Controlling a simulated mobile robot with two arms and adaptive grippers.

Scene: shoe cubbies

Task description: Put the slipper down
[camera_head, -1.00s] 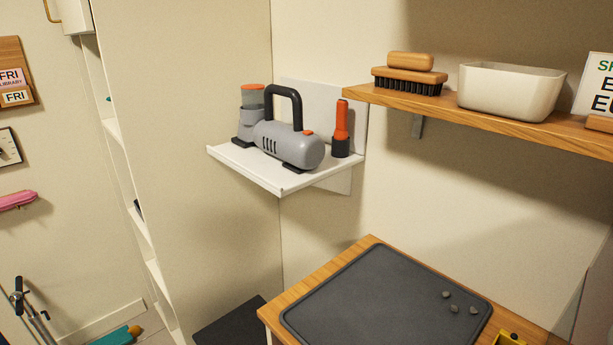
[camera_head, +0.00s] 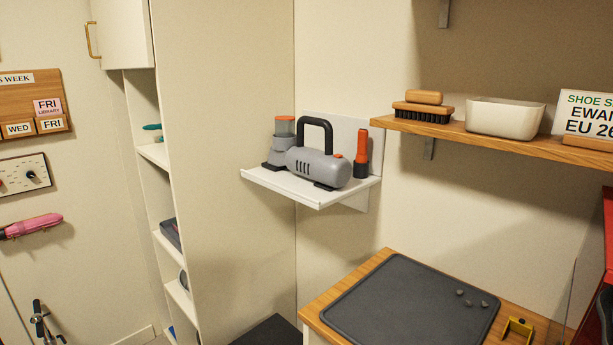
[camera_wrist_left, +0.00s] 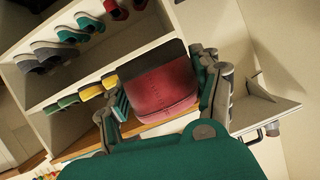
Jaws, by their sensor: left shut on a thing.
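A dark red slipper (camera_wrist_left: 165,92) shows in the left wrist view. My left gripper (camera_wrist_left: 157,80) is shut on it, with one finger on each side. The slipper is held in front of shoe shelves, and I cannot tell whether it touches anything beneath. My teal wrist housing hides the lower part of that view. Neither the left gripper nor the slipper shows in the head view. My right gripper is in neither view.
Cubby shelves (camera_wrist_left: 95,75) with several shoes (camera_wrist_left: 68,33) fill the left of the wrist view. In the head view are a wooden counter with a dark grey mat (camera_head: 400,305), a small shelf with a grey machine (camera_head: 318,168), and a wall shelf with a white bin (camera_head: 503,118).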

